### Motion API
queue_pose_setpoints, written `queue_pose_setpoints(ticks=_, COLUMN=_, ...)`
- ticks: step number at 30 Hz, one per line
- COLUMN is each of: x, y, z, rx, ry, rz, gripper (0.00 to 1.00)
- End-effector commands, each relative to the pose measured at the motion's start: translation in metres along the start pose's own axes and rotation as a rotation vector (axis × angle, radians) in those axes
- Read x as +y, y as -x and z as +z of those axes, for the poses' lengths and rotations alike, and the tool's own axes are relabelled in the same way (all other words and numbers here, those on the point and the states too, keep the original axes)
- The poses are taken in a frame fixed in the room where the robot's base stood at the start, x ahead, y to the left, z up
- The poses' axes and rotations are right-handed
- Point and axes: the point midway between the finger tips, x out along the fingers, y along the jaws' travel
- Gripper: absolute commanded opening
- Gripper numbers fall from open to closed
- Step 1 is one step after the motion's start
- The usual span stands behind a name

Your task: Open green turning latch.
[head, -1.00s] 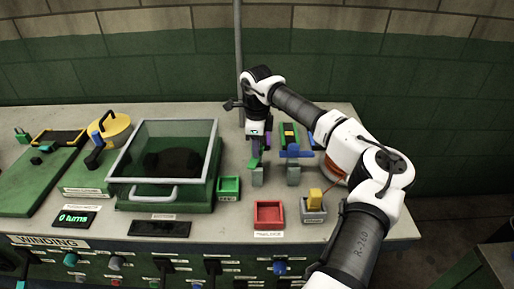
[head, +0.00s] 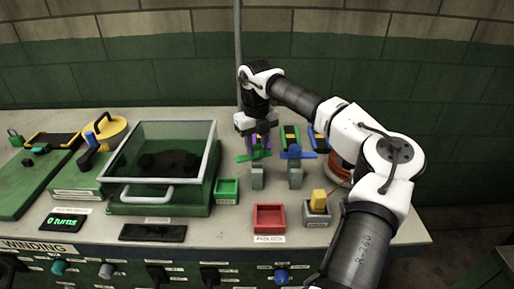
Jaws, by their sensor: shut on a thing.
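The green turning latch (head: 246,156) sits on top of a small grey post (head: 257,178) in the middle of the bench. Its green bar shows broadside, lying across the post from left to right. My gripper (head: 258,148) comes down on it from above, and its purple-tinted fingers are shut on the latch. The part of the latch between the fingers is hidden. A blue latch (head: 299,155) sits on a similar grey post (head: 295,178) just to the right.
A red tray (head: 269,229), a green tray (head: 227,202) and a grey holder with a yellow block (head: 319,199) stand in front. My arm reaches over the right side.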

Motion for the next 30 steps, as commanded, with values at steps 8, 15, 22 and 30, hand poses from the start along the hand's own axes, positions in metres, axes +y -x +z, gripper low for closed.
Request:
queue_pose_setpoints(ticks=8, x=-0.0006, y=-0.0011, z=-0.0001, rx=0.006, ry=-0.207, rz=-0.002, gripper=0.11)
queue_pose_setpoints(ticks=15, x=-0.0004, y=-0.0003, z=-0.0001, rx=0.008, ry=-0.314, rz=-0.001, gripper=0.11)
queue_pose_setpoints(ticks=22, x=-0.0002, y=-0.0002, z=-0.0001, rx=0.009, ry=-0.355, rz=0.0, gripper=0.11)
queue_pose_setpoints(ticks=30, x=-0.0002, y=0.0, z=-0.0001, rx=0.01, ry=-0.362, rz=0.0, gripper=0.11)
